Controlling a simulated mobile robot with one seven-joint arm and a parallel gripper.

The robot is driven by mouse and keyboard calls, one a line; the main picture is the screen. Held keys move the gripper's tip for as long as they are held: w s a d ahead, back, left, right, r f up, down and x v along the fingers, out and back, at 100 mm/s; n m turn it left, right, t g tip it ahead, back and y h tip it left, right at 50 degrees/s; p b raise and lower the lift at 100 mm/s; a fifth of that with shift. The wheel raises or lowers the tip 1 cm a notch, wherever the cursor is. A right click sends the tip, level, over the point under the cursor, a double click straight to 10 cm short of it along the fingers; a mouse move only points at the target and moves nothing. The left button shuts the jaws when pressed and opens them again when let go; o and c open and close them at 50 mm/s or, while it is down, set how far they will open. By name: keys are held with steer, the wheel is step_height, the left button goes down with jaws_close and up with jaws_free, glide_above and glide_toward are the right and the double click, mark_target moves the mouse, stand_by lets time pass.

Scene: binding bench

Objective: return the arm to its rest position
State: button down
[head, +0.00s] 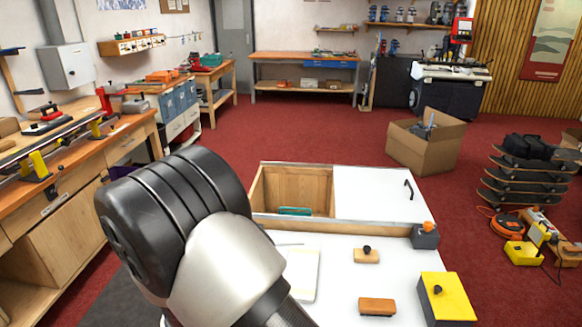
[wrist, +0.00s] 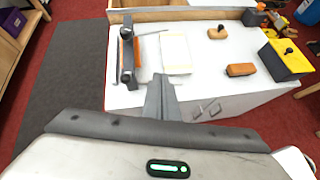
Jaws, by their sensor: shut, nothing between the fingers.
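My gripper (wrist: 161,82) shows in the wrist view, its fingers together and empty, in front of the white bench top (wrist: 205,88). Whether the fingertips touch anything is hard to tell, but they appear apart from the things on the bench. In the head view my bent arm (head: 185,225) fills the lower left and covers part of the bench; the gripper itself is hidden there.
On the bench are a pale booklet (head: 303,275), a knobbed wooden block (head: 366,256), an orange-brown block (head: 377,307) and a yellow box (head: 446,305). Behind is an open wooden compartment (head: 285,185) beside a white lid (head: 375,195).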

steer(key=s+d+r+m+g+h+p, duration=0.25)
steer(key=d+r+m+g, duration=0.25)
steer(key=d+r+m, duration=1.5)
steer(key=s+d+r+m+y+p, duration=0.1)
steer(key=s+d+r+m+y, duration=0.1)
steer(key=s+r+m, duration=0.4)
steer(key=s+d+r+m+y+p, duration=0.1)
steer(key=s+d+r+m+y, duration=0.2)
steer(key=s+r, duration=0.5)
steer(key=s+d+m, duration=0.1)
steer(key=s+m, duration=0.1)
steer(key=shift+d+r+m, duration=0.4)
steer(key=shift+s, duration=0.1)
